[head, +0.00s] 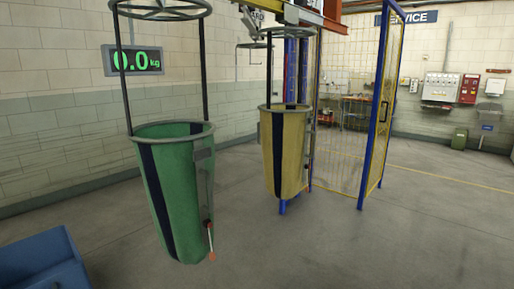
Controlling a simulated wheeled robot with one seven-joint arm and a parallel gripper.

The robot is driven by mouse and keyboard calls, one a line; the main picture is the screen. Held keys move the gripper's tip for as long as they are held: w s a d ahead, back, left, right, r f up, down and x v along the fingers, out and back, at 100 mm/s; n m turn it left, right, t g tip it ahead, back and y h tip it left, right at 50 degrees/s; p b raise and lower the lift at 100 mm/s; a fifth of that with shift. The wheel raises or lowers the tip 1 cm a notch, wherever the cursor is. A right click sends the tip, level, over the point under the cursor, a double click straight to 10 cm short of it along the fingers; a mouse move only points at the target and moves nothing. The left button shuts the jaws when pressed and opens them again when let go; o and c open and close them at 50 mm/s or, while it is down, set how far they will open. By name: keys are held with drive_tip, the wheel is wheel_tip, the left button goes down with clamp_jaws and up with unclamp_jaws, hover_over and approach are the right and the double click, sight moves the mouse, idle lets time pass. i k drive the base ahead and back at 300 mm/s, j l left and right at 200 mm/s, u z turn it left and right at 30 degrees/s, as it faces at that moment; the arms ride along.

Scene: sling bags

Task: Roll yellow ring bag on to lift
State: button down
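The yellow bag (292,155) hangs upright near the middle of the head view, with a dark vertical stripe and a grey rim. Dark straps run up from its rim towards the overhead rail. A blue foot or post shows just below it. The green bag (181,190) hangs nearer and to the left, slightly tilted, under a grey spoked ring (160,10) cut by the top edge. A red-tipped rod hangs at its right side. Blue uprights (294,70) stand behind the yellow bag; I cannot tell whether they are the lift. My gripper is not in view.
An orange and grey overhead rail (318,16) crosses the top. A green display (136,60) on the left wall reads 0.0 kg. A blue-framed yellow mesh gate (385,110) stands right of the yellow bag. A blue bin (42,262) sits lower left. The right floor is clear.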

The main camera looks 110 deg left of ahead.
sight(283, 127)
drive_tip(key=u, duration=3.2)
drive_tip(key=i+l+z, duration=0.1)
drive_tip(key=i+l, duration=0.15)
drive_tip(key=i, duration=1.7)
drive_tip(key=i+l+z, duration=0.1)
drive_tip(key=i, duration=1.9)
